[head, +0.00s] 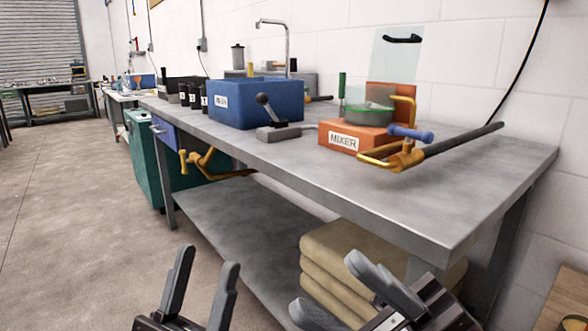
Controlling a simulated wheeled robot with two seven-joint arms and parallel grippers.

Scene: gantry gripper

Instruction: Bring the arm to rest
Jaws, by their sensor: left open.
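My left gripper (209,262) is at the bottom of the head view, left of centre, its two grey fingers apart with nothing between them. My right gripper (325,284) is at the bottom, right of centre, in front of the folded tan cloths on the bench's lower shelf. Its fingers are spread, and I see nothing held between them. Both grippers are below the level of the grey bench top (440,195) and appear apart from it. The rest of both arms is out of view.
On the bench stand an orange mixer (345,141) with a yellow bracket (402,158) and dark rod (462,139), a lever (265,108) and a blue bin (268,103). Tan cloths (335,270) lie below. A yellow handle (205,163) juts out front. Floor at left is clear.

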